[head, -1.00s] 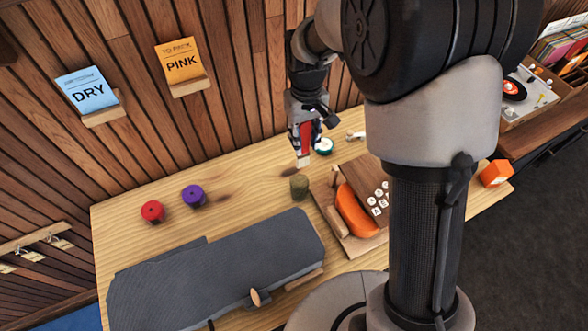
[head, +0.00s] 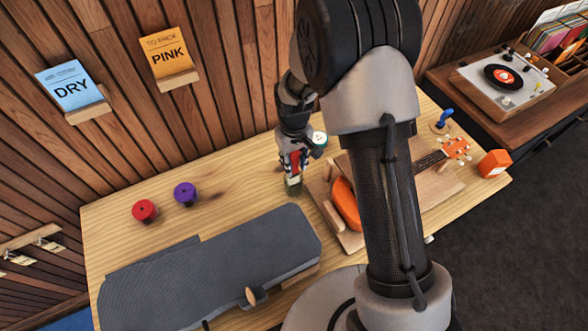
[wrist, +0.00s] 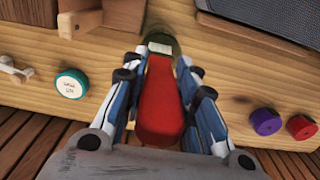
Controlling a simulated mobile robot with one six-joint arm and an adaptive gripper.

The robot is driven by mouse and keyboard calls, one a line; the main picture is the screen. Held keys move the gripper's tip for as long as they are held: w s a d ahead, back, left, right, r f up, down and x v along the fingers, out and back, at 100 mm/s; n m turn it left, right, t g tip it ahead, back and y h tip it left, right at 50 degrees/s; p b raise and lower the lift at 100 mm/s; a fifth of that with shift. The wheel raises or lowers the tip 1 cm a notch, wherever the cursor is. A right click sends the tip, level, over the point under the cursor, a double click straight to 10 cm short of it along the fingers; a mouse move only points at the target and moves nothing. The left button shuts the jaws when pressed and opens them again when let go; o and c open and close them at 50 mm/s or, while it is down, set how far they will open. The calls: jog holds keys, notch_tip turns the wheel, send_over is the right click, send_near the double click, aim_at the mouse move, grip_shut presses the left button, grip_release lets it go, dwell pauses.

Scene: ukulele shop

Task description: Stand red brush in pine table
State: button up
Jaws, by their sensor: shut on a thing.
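The red brush (wrist: 161,100) is in my gripper (wrist: 160,64), which is shut on it. In the head view the brush (head: 295,161) points down, its pale bristle end lowest. An olive-green cup (wrist: 158,38) stands on the pine table (head: 236,187) directly below the brush. In the wrist view the pale bristle end overlaps the cup's mouth. I cannot tell whether it is inside the rim or just above it. In the head view the cup (head: 292,190) is partly hidden behind the bristles and gripper (head: 294,166).
A wooden cradle (head: 323,208) with an orange ukulele (head: 344,204) lies right of the cup. Red (head: 144,211) and purple (head: 185,193) round items sit left. A teal-and-white tin (wrist: 71,86) is close to the gripper.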

aim_at(294, 173)
jog(key=shift+f+b, duration=0.3)
jog(key=shift+f, duration=1.55)
jog(key=shift+f, duration=0.15)
jog(key=o, duration=1)
jog(key=shift+o, duration=0.2)
